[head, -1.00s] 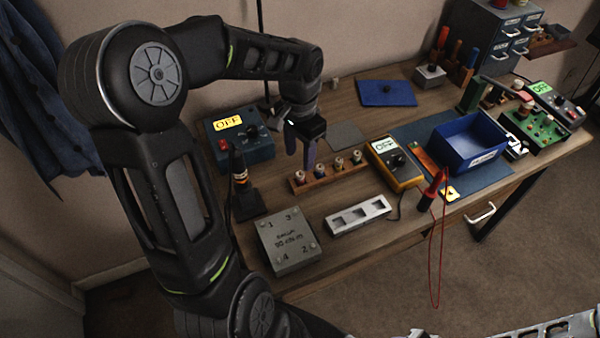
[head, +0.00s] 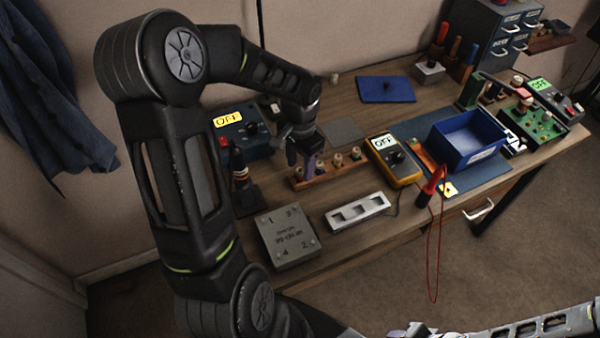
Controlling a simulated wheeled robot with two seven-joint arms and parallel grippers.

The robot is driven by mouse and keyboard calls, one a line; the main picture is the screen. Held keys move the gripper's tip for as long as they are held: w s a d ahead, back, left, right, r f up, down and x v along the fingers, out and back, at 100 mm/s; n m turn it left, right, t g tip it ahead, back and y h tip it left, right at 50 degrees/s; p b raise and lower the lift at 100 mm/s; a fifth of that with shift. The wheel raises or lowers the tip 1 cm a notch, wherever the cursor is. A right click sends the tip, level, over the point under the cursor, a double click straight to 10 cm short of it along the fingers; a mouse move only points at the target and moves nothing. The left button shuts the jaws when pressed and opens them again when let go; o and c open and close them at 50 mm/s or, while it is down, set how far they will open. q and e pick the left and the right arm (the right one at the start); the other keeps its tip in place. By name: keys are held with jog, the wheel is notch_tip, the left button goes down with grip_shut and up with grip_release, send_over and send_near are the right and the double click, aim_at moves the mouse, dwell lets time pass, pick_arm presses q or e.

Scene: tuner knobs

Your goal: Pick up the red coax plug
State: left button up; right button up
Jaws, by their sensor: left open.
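A small wooden rack (head: 327,173) on the bench holds several short plugs with pale tops in a row. The colours of their bands are too small to tell, so I cannot say which plug is red. My left gripper (head: 302,158) points down at the left end of the rack, its jaws open. Its fingers cover the leftmost plug, and I cannot tell whether they touch it. My right arm lies along the bottom right edge; its gripper (head: 405,331) shows only in part there.
An amber meter (head: 393,160) stands right of the rack, a blue bin (head: 467,140) beyond. A blue OFF box (head: 238,134) and dark stand (head: 243,198) are left. A grey numbered block (head: 287,237) and slotted tray (head: 358,212) lie in front. A red lead (head: 436,250) hangs over the edge.

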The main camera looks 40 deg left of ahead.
pick_arm(q)
jog(key=shift+f, duration=0.9)
grip_shut()
